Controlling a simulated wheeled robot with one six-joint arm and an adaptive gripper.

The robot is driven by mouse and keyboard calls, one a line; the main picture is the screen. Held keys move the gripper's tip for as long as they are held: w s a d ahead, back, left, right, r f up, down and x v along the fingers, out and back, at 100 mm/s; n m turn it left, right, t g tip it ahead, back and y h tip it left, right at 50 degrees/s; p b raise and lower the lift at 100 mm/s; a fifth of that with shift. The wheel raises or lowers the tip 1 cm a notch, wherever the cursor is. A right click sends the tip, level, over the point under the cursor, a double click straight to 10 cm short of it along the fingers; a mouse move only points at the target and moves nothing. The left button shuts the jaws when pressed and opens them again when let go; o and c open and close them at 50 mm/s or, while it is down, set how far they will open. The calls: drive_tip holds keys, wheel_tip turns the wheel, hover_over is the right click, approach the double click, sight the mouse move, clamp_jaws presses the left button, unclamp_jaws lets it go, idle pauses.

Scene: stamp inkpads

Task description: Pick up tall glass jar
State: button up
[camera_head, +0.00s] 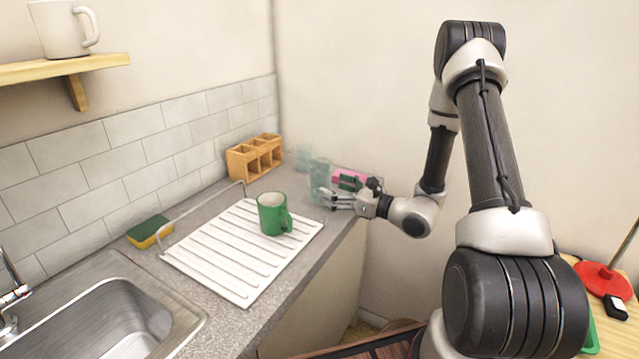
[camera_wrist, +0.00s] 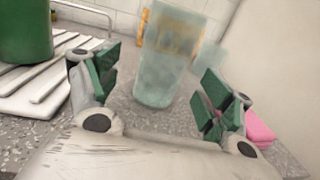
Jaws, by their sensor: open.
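The tall glass jar (camera_wrist: 160,75) is pale, greenish and see-through. In the wrist view it stands upright on the speckled counter, just beyond and between my open fingers. In the head view the jar (camera_head: 319,177) stands at the counter's far end, directly left of my gripper (camera_head: 335,195). My gripper also shows in the wrist view (camera_wrist: 155,90), its green finger pads spread wide with nothing held. Whether either finger touches the jar I cannot tell.
A green mug (camera_head: 272,214) stands on the white drying rack (camera_head: 215,262), left of the jar. A fainter glass (camera_head: 303,157) stands behind the jar. A wooden box (camera_head: 254,160) is at the wall. A pink thing (camera_wrist: 258,130) lies right of my gripper.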

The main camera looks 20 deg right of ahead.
sight(328, 187)
drive_tip(key=x, duration=0.6)
drive_tip(key=shift+w+d+f, duration=0.1)
drive_tip(key=shift+d+f, duration=0.05)
drive_tip(key=shift+d, duration=0.1)
drive_tip(key=c, duration=1.3)
